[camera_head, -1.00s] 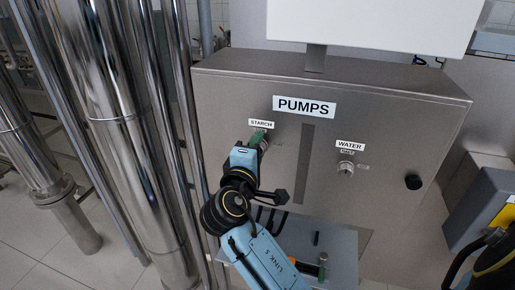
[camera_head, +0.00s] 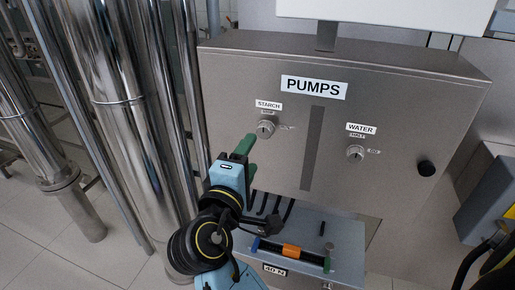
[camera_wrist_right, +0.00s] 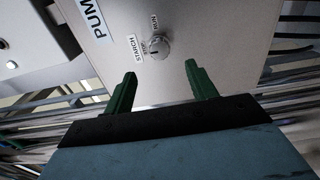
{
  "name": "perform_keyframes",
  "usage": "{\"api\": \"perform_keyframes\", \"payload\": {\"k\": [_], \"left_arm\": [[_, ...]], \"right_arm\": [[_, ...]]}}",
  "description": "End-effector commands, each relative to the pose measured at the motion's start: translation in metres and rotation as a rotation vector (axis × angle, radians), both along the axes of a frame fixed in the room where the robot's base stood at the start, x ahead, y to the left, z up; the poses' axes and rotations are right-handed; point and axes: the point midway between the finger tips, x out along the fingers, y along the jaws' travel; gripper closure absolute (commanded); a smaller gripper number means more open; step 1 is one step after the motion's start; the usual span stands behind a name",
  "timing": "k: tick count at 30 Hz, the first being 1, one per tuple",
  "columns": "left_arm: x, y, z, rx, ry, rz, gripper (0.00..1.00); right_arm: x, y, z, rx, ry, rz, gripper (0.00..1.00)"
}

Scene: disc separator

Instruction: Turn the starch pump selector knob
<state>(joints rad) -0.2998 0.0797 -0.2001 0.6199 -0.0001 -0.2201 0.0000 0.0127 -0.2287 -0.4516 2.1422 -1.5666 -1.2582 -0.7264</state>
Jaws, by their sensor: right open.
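The starch knob (camera_head: 265,129) is a round metal selector under the STARCH label on the steel PUMPS panel. It also shows in the right wrist view (camera_wrist_right: 158,46), beyond the fingertips, with a RUN mark beside it. My right gripper (camera_head: 248,150) has green fingers and sits just below and left of the knob, apart from it. In the right wrist view its fingers (camera_wrist_right: 158,72) are spread with nothing between them. My left gripper is not in view.
The water knob (camera_head: 355,153) and a black button (camera_head: 426,168) are to the right on the same panel. A grey shelf (camera_head: 345,235) with tools juts out below. Shiny vertical pipes (camera_head: 125,120) stand close on the left.

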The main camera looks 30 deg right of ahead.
Motion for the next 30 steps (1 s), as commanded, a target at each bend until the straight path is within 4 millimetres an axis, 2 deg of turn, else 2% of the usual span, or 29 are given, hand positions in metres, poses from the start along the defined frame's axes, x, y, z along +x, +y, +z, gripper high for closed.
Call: {"api": "perform_keyframes", "payload": {"k": [3, 7, 24, 27, 29, 30], "left_arm": [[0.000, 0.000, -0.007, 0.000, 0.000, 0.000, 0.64], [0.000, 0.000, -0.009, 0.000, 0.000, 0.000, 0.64], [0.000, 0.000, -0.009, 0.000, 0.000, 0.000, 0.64], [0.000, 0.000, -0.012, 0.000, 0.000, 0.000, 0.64], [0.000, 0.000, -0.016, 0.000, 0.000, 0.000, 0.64], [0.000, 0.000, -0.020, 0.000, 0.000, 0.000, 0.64]], "right_arm": [[-0.012, 0.014, -0.002, 0.001, 0.001, 0.001, 0.43], [-0.018, 0.022, 0.000, 0.001, -0.001, 0.000, 0.43], [-0.020, 0.024, 0.000, -0.001, 0.001, 0.002, 0.43], [-0.013, 0.029, -0.015, -0.002, 0.020, 0.031, 0.43], [-0.003, 0.036, -0.037, 0.000, 0.048, 0.073, 0.43], [0.004, 0.042, -0.056, 0.004, 0.074, 0.109, 0.43]]}}
